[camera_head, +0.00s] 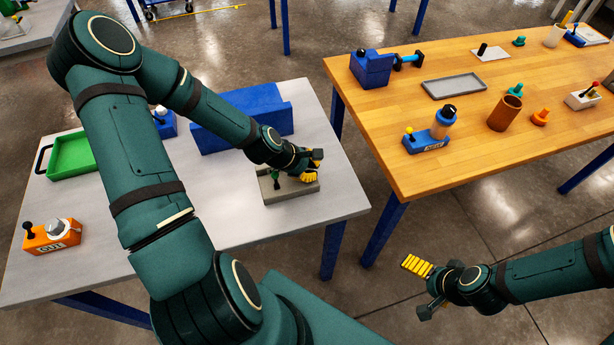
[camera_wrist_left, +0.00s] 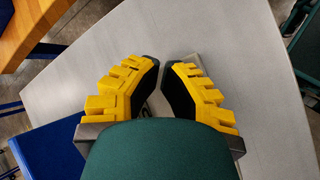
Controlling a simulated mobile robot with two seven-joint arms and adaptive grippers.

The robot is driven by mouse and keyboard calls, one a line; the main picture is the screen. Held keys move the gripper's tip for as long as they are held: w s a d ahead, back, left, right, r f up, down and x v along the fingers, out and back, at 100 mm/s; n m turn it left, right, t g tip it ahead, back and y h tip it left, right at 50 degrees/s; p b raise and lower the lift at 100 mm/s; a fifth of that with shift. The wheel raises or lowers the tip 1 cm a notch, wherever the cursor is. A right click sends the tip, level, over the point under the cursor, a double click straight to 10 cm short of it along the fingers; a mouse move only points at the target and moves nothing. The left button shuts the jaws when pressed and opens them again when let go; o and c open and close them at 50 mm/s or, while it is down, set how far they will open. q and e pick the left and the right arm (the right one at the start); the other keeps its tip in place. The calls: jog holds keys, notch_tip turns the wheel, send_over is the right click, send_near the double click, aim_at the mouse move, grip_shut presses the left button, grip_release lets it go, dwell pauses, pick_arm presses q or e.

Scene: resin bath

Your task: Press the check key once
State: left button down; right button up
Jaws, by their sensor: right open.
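A low grey box (camera_head: 301,188) lies near the right edge of the grey table (camera_head: 341,200). A small dark green part (camera_head: 275,178) stands at its left. My left gripper (camera_head: 312,166) is over the box and hides part of it; I cannot tell whether it touches. In the left wrist view, its yellow-backed fingers (camera_wrist_left: 162,62) lean together with a narrow gap at the tips; a grey thing shows partly behind them. I cannot make out a marked check key. My right gripper (camera_head: 421,289) is open and empty over the floor, right of the table.
A long blue block (camera_head: 240,123) is behind the box. A green tray (camera_head: 72,155) and an orange box (camera_head: 52,237) with a dark knob are at the left. The wooden table (camera_head: 460,165) at the right holds several items. A floor gap separates the tables.

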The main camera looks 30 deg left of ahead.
pick_arm(q)
jog(key=shift+r, duration=0.1)
dwell(0.3)
jog(key=shift+r+p, duration=0.8)
jog(key=shift+p, duration=0.05)
jog(key=shift+r+p, duration=2.05)
jog(key=shift+r, duration=0.45)
